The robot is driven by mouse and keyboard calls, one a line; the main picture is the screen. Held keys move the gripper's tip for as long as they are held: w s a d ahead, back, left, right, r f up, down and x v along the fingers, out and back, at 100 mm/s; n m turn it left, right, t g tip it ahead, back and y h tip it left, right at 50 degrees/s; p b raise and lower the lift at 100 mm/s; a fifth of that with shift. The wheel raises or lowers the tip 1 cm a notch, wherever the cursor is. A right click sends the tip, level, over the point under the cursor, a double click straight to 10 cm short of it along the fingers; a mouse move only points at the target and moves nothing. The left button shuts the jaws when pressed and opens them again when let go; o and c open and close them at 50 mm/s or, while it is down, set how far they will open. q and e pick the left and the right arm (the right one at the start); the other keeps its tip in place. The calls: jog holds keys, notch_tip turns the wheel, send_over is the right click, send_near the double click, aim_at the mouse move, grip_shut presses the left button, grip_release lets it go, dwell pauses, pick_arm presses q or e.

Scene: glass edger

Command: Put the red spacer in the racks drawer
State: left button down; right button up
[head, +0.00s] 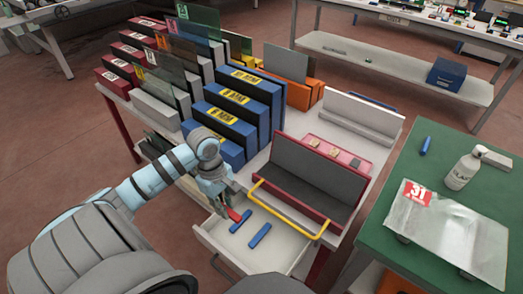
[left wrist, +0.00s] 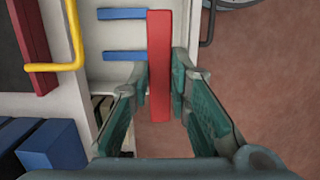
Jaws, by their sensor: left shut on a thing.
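My left gripper (head: 222,198) is shut on the red spacer (head: 236,215), a flat red bar. In the left wrist view the spacer (left wrist: 159,70) sticks out between the two teal fingers (left wrist: 162,108). The racks drawer (head: 281,256) is white and pulled out under the rack table, with two blue bars (head: 260,236) lying in it. The gripper is at the drawer's left back part, with the spacer over it; I cannot tell how high. In the left wrist view the drawer (left wrist: 125,35) shows left of the spacer. My right gripper is not in view.
A yellow bar handle (head: 285,215) on the red and grey rack (head: 310,178) stands close right of the drawer. Blue racks (head: 243,105) stand behind the gripper. A green table (head: 390,235) with a bottle (head: 463,170) is at the right. The drawer's front part looks bare.

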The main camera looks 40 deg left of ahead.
aim_at(233, 243)
pick_arm(q)
jog(key=f+b, duration=0.2)
jog(key=f, duration=0.8)
jog(key=f+b, duration=0.2)
jog(key=f, duration=0.8)
jog(key=shift+s+d, duration=0.1)
jog(key=shift+d, duration=0.1)
